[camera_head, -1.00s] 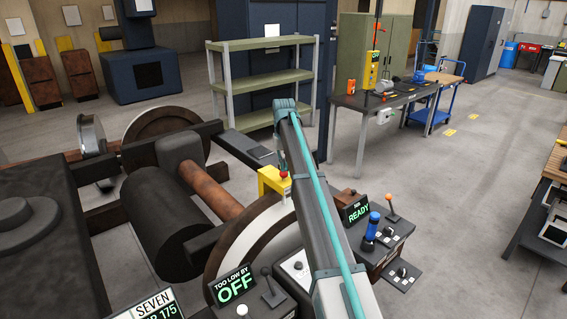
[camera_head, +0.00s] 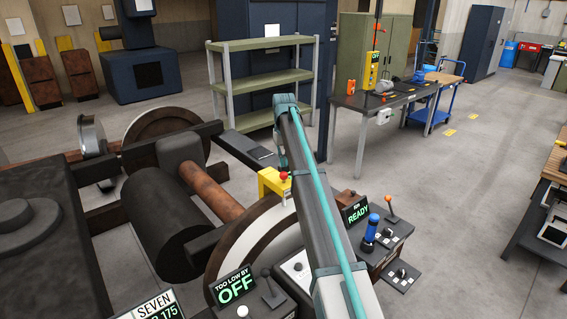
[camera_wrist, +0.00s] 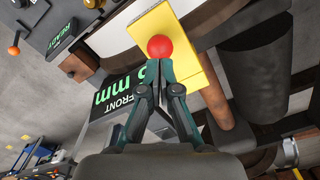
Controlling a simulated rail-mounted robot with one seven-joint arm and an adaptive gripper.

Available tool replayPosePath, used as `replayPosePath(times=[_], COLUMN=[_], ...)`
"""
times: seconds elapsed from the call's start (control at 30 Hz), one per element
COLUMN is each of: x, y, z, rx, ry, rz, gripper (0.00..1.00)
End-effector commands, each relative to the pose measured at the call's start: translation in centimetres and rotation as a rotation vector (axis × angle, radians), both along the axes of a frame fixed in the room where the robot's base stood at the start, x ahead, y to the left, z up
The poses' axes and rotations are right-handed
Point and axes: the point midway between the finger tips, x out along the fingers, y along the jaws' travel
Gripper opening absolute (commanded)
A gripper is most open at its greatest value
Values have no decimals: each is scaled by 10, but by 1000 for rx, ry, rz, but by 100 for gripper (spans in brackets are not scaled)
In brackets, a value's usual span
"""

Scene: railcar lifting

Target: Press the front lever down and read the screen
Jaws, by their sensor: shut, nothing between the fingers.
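A red ball knob (camera_wrist: 160,47) sits at a yellow housing (camera_wrist: 183,45) in the wrist view; I take it as the front lever's end. My gripper (camera_wrist: 158,70) is shut and empty, its fingertips right at the knob; I cannot tell if they touch. In the head view the red knob (camera_head: 284,175) and yellow housing (camera_head: 270,183) stand beside my arm, which hides the gripper.
A "READY" screen (camera_head: 356,212), a blue-handled lever (camera_head: 371,228) and an orange-knobbed lever (camera_head: 389,205) are on the console right of my arm. Dark wheel-and-axle machinery (camera_head: 165,220) fills the left; open floor lies right.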

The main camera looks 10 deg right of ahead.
Motion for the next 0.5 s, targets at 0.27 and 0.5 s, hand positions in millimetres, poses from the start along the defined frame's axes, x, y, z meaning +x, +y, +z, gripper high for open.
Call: replayPosePath(times=[0.27,0.5], x=[0,0], y=[0,0], z=[23,39], rx=[0,0], ry=[0,1], rz=[0,0], gripper=[0,0])
